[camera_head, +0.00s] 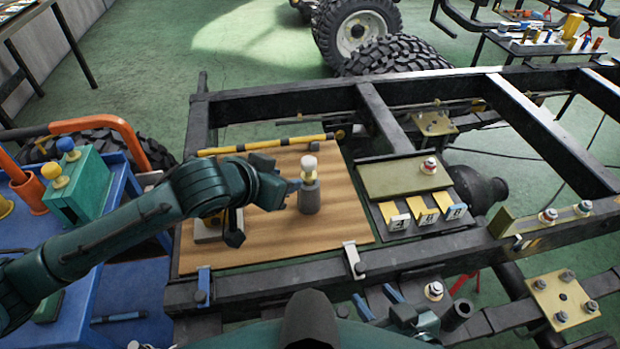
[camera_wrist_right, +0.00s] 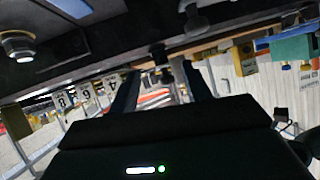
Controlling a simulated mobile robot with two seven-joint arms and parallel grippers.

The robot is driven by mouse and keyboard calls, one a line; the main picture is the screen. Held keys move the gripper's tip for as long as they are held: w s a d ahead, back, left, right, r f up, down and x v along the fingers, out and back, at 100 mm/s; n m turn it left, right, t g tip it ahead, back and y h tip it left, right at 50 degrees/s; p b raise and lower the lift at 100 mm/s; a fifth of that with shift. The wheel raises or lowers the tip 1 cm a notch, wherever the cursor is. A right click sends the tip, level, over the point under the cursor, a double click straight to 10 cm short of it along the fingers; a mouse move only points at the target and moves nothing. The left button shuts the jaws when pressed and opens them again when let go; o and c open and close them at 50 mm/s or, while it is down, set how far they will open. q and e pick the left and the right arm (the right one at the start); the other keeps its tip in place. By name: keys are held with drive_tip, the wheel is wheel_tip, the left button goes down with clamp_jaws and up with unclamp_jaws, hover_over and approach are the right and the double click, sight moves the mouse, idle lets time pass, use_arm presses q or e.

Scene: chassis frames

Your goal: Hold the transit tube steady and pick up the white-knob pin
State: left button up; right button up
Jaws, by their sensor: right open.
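The transit tube (camera_head: 309,199) is a grey upright cylinder standing on a wooden board (camera_head: 345,220). The white-knob pin (camera_head: 309,163) sits upright in its top, with a pale yellow part below the knob. My left gripper (camera_head: 290,186) is at the tube's left side, close to its upper part; whether its fingers touch or grip the tube cannot be made out. My right gripper (camera_wrist_right: 160,88) shows in the right wrist view with its two dark fingers apart and nothing between them. The tube and pin cannot be made out in that wrist view.
The black chassis frame (camera_head: 290,286) surrounds the board. A yellow-and-black bar (camera_head: 265,145) lies along the board's back edge. Numbered cards (camera_head: 426,217) and an olive plate (camera_head: 405,177) lie to the right. A blue cart with a green box (camera_head: 82,190) stands left.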

drive_tip(key=o, duration=0.3)
drive_tip(key=w+a+r+n+y, duration=0.1)
drive_tip(key=a+n, duration=0.1)
drive_tip(key=w+a+r+n, duration=0.2)
drive_tip(key=w+a+r+n+t+y, duration=0.1)
drive_tip(key=w+a+n, duration=0.1)
drive_tip(key=shift+r+y, duration=0.25)
drive_tip(key=shift+y, duration=0.05)
drive_tip(key=shift+o, duration=0.2)
drive_tip(key=w+a+r+n+y, duration=0.2)
drive_tip(key=a+n, duration=0.2)
drive_tip(key=n, duration=0.3)
drive_tip(key=n+g, duration=0.2)
drive_tip(key=n, duration=2.6)
approach(305, 191)
drive_tip(key=shift+w+d+f, duration=0.35)
drive_tip(key=shift+f, duration=0.25)
drive_tip(key=shift+w+d+f, duration=0.3)
drive_tip(key=shift+w+f, duration=0.05)
drive_tip(key=shift+f, duration=0.25)
drive_tip(key=shift+w, duration=0.15)
drive_tip(key=shift+h, duration=0.3)
drive_tip(key=x, duration=1.3)
drive_tip(key=shift+f, duration=0.2)
